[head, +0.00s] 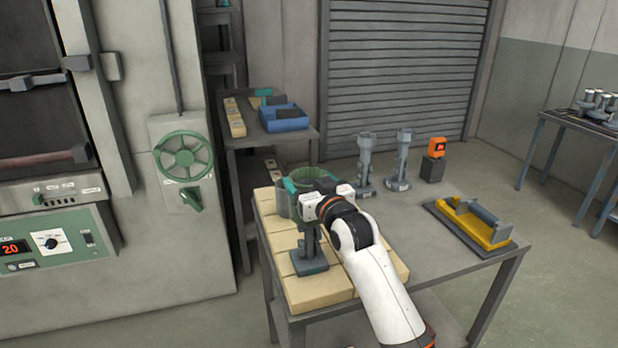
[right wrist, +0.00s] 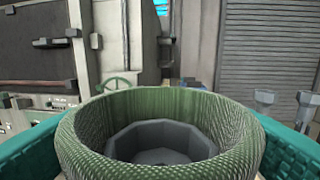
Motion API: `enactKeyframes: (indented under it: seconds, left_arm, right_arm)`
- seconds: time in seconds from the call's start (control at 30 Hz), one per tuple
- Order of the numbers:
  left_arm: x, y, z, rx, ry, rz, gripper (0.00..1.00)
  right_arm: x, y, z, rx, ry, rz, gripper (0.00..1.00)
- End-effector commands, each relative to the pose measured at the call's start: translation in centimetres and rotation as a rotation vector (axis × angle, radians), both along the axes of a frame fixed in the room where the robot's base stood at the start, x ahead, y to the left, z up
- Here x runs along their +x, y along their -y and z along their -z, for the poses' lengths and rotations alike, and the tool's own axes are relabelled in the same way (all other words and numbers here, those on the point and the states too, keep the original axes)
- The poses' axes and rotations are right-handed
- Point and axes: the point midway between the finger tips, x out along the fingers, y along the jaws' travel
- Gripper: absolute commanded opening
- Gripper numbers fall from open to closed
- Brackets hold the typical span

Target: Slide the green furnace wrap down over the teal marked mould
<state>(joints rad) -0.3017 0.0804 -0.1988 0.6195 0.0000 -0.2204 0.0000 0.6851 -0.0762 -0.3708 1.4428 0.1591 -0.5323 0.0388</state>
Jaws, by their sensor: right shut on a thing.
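My right gripper (head: 308,184) is shut on the green furnace wrap (head: 310,177), an open ring of woven green material. The right wrist view shows the wrap (right wrist: 160,103) between teal finger pads at both sides. A grey faceted cup (right wrist: 160,140) shows inside the ring, below its top rim. In the head view a mould stand with a dark teal base (head: 309,263) stands upright on the pale bricks under the wrap. My gripper hides its upper part. I cannot tell how far the wrap reaches down around the cup. My left gripper is not in view.
Two grey moulds (head: 365,165) (head: 402,160) stand behind on the table, near an orange device (head: 437,148) on a dark block. A yellow cradle (head: 475,224) lies at the right. A grey cylinder (head: 282,203) stands beside the wrap. The table's middle right is clear.

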Motion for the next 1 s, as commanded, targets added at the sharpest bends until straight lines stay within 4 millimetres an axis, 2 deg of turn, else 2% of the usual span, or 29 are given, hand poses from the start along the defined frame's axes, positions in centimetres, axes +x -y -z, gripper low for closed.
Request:
enactKeyframes:
  seconds: [1.0]
  left_arm:
    - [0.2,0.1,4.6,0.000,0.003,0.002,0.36]
  right_arm:
    - [0.0,0.0,8.4,-0.001,0.000,0.000,0.55]
